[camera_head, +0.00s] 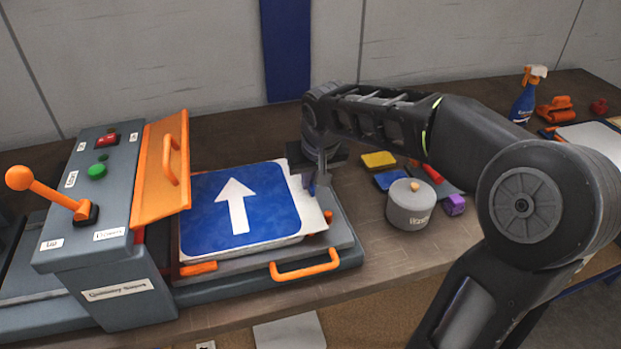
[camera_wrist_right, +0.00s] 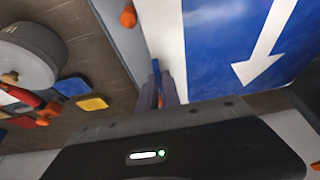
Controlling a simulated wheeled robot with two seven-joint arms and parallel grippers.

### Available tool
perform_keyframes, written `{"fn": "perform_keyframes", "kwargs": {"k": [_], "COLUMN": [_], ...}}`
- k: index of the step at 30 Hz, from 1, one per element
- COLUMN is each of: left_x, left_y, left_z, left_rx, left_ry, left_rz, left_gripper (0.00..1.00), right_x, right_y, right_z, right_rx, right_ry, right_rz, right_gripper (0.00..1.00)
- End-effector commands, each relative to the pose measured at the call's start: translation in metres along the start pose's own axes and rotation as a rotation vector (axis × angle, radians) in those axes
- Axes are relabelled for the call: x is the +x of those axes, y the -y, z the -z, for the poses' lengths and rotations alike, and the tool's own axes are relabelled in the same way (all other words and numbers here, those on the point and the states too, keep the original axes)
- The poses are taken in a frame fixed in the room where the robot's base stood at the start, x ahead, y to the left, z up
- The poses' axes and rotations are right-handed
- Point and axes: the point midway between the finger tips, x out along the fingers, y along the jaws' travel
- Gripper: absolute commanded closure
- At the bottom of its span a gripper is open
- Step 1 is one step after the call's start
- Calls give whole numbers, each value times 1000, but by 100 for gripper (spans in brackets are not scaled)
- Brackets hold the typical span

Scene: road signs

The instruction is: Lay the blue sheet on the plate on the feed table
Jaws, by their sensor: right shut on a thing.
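The blue sheet (camera_head: 240,208), with a white arrow, lies over the plate on the feed table (camera_head: 345,238) of the grey machine; it also shows in the wrist view (camera_wrist_right: 225,45). A pale margin (camera_head: 306,205) runs along its right side; I cannot tell whether this is sheet or plate. My right gripper (camera_head: 320,190) is at this right edge, shut on the edge of the sheet; its fingers (camera_wrist_right: 158,90) point down there in the wrist view. The gripped part is mostly hidden. My left gripper is out of view.
The machine's orange guard (camera_head: 160,165) stands tilted up left of the sheet. An orange handle (camera_head: 305,266) is at the feed table's front. A grey round pot (camera_head: 409,205), coloured blocks (camera_head: 379,160) and a spray bottle (camera_head: 528,95) stand to the right.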

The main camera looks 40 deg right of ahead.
Motion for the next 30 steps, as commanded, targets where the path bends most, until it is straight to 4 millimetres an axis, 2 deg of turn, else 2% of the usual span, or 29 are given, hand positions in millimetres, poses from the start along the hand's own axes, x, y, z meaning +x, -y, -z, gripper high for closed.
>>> {"fn": "perform_keyframes", "kwargs": {"k": [10,11,19,25,30], "left_x": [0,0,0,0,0], "left_y": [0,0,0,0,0], "left_z": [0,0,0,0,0], "left_rx": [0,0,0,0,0], "left_ry": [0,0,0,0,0], "left_rz": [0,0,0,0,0], "left_gripper": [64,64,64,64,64], "right_x": [0,0,0,0,0], "right_y": [0,0,0,0,0], "right_z": [0,0,0,0,0], "right_rx": [0,0,0,0,0], "right_ry": [-1,-1,-1,-1,0], "right_rz": [0,0,0,0,0], "right_gripper": [100,91,69,67,53]}}
